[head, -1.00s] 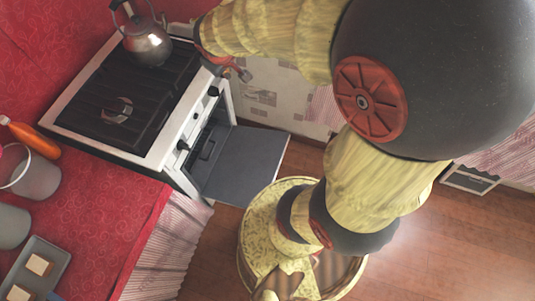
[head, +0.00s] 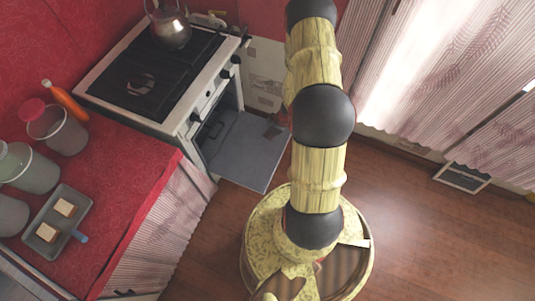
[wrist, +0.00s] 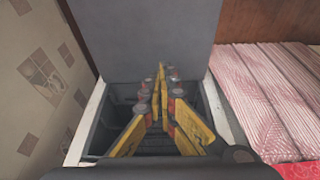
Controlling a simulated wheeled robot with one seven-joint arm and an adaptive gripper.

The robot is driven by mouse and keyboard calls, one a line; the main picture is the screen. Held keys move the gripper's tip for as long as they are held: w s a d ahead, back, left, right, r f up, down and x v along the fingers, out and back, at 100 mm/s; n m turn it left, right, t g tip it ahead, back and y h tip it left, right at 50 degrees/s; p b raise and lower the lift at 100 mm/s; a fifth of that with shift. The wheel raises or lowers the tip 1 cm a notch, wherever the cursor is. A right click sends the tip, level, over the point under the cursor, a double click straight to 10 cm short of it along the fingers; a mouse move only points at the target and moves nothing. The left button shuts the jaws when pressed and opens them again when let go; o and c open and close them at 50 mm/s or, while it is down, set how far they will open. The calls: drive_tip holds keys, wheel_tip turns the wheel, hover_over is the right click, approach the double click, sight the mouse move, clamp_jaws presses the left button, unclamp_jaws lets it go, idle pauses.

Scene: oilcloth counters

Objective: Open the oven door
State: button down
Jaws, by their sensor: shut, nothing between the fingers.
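The oven door (head: 248,152) is folded down and stands wide open at the front of the white stove (head: 208,104) in the head view. Its grey panel (wrist: 145,40) fills the top middle of the wrist view. The dark oven cavity (head: 212,128) is exposed behind the door. My gripper (wrist: 160,72) is shut and empty, its yellow fingers meeting at the tips. In the wrist view the fingers overlap the cavity and the door's lower edge; I cannot tell whether they touch anything. I cannot make the gripper out clearly in the head view.
A kettle (head: 170,27) stands on the stove top. Jars and a tray (head: 58,222) with food sit on the red counter (head: 135,190) to the left. A striped cloth (wrist: 265,95) hangs beside the oven. The wooden floor (head: 415,215) to the right is clear.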

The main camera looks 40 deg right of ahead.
wheel_tip(320, 180, down, 14)
drive_tip(key=a+b, duration=0.1)
drive_tip(key=b, duration=0.4)
drive_tip(key=shift+w+a+b, duration=0.15)
drive_tip(key=shift+w+b, duration=0.2)
drive_tip(key=shift+w, duration=0.05)
drive_tip(key=t+b, duration=0.1)
drive_tip(key=b, duration=0.5)
hover_over(274, 167)
drive_tip(key=shift+y, duration=0.4)
drive_tip(key=f, duration=1)
drive_tip(key=shift+d+f, duration=0.2)
drive_tip(key=shift+f, duration=0.2)
drive_tip(key=shift+r, duration=0.1)
